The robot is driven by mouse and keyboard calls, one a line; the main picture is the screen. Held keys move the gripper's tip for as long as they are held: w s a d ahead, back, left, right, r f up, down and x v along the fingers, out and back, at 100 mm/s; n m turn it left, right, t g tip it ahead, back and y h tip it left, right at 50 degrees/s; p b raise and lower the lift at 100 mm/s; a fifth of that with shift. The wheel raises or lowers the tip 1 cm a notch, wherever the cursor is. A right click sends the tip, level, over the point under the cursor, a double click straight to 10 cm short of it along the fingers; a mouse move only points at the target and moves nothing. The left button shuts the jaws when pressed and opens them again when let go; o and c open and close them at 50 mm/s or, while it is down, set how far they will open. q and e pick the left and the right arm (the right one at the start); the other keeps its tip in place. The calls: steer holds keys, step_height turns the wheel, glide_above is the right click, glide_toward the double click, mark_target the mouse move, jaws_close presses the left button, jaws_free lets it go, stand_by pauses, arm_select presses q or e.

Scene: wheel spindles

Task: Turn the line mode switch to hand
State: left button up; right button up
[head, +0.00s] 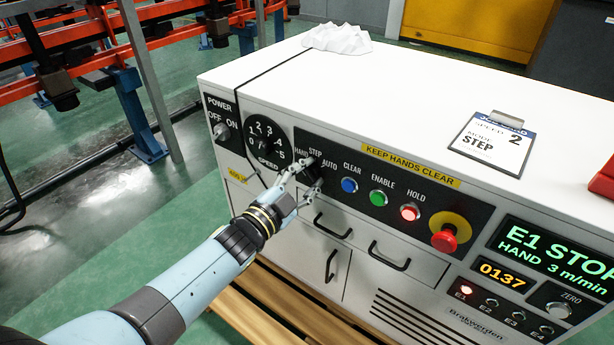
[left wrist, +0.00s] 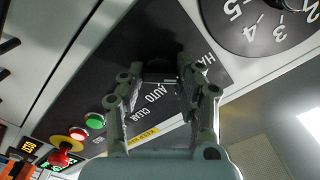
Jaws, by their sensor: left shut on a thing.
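The line mode switch (head: 314,168) is a dark knob on the black control panel, with HAND, STEP and AUTO lettered around it. My left gripper (head: 308,176) reaches it from the front, with its fingers on either side of the knob. The left wrist view also shows my left gripper (left wrist: 162,77) shut on the dark switch, beside the HAND and AUTO letters. The fingers and shadow hide the knob's pointer, so its angle cannot be told. The display (head: 556,252) reads "E1 STOP" and "HAND 3 m/min". My right gripper is not in view.
Right of the switch are blue (head: 349,185), green (head: 378,198) and red (head: 410,212) buttons and a red emergency stop (head: 447,238). The speed dial (head: 267,140) is close on the left. Drawer handles (head: 333,228) stick out below. A card (head: 492,143) on top reads "MODE STEP".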

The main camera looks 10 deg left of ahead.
arm_select(q)
steer(key=o, duration=1.2)
steer(key=shift+s, duration=0.1)
steer(key=v, duration=1.2)
steer(key=shift+f, duration=0.1)
